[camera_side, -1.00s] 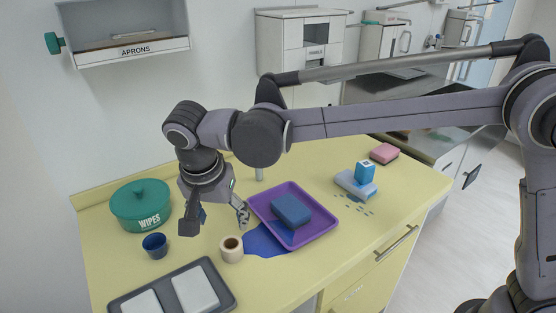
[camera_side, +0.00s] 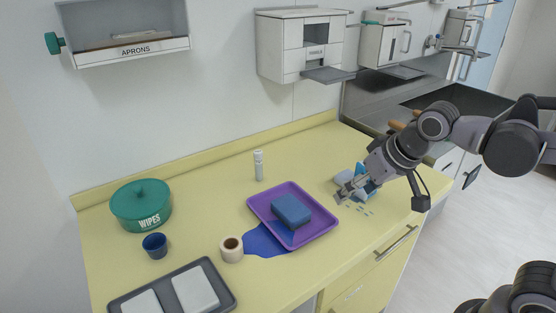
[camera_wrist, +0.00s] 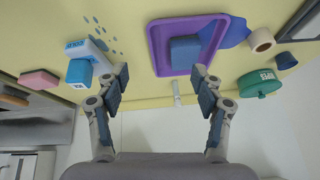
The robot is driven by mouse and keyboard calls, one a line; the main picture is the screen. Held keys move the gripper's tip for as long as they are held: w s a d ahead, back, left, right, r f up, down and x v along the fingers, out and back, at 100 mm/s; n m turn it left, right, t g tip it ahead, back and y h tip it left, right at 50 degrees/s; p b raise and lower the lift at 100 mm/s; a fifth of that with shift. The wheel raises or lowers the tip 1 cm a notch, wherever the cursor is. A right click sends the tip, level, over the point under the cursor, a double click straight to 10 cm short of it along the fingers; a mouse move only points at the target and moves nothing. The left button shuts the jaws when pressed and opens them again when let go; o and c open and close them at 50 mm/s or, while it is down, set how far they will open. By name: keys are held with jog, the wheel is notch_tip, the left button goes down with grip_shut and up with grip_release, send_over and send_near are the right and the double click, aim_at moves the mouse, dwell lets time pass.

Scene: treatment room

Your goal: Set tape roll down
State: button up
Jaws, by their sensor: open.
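The tape roll (camera_side: 231,249) is a cream ring with a brown core. It stands on the yellow counter between the purple tray and the grey tray, at the edge of a blue patch. In the wrist view the tape roll (camera_wrist: 261,41) is at the upper right. My gripper (camera_side: 386,200) is open and empty at the right end of the counter, well away from the roll. In the wrist view its two fingers (camera_wrist: 161,82) are spread wide with nothing between them. In the side view it partly hides a blue-and-white box.
The purple tray (camera_side: 260,206) holds a blue sponge (camera_side: 291,210). A blue cup (camera_side: 155,246), a green wipes tub (camera_side: 141,206) and the grey tray (camera_side: 225,294) surround the roll on the left. A white bottle (camera_side: 259,166) stands behind.

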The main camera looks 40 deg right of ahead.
jog(key=shift+n+t, duration=0.7)
jog(key=shift+n, duration=0.1)
jog(key=s+d+f, duration=0.3)
jog(key=shift+s+d, duration=0.25)
jog(key=shift+s, duration=0.05)
dwell(0.4)
